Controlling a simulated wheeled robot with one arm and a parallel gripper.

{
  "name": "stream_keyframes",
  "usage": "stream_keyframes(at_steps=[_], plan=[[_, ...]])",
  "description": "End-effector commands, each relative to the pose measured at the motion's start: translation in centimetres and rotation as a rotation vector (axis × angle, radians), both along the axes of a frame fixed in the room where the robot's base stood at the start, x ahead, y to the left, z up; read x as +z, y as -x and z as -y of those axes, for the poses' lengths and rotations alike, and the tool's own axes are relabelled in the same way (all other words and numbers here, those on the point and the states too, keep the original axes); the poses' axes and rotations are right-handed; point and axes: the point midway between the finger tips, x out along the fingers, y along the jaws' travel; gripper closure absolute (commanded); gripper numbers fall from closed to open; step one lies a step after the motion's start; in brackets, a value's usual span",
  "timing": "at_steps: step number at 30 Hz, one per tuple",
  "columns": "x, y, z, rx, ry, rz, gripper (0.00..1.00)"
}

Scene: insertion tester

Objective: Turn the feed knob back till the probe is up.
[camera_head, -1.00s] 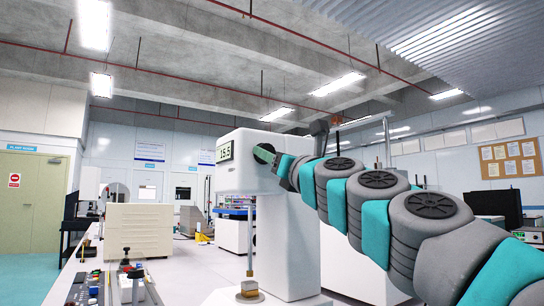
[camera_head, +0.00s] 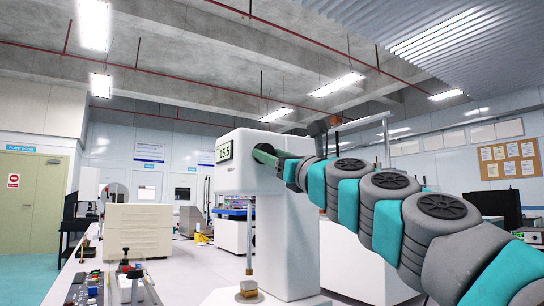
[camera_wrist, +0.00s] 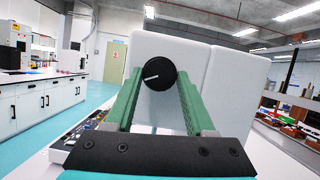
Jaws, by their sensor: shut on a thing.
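The white tester (camera_head: 285,235) stands on the bench, with a small display reading about 15.5 on its head. The feed knob (camera_wrist: 160,73) is round and black with a white pointer line, which points left and slightly down in the wrist view. My gripper (camera_wrist: 159,76) has its green fingers on both sides of the knob and is shut on it. The thin probe (camera_head: 250,225) hangs down under the head. Its lower end reaches the small sample block (camera_head: 248,290); exact contact is unclear.
A beige box (camera_head: 138,231) stands on the bench to the left. My arm covers the right side of the head view. The bench between panel and tester is mostly clear.

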Motion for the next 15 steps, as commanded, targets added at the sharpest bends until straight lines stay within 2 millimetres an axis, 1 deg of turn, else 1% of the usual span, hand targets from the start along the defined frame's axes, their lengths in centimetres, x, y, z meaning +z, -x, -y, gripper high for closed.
stream_keyframes(at_steps=[15], plan=[[-0.03, -0.21, 0.10, 0.001, 0.214, 0.141, 1.00]])
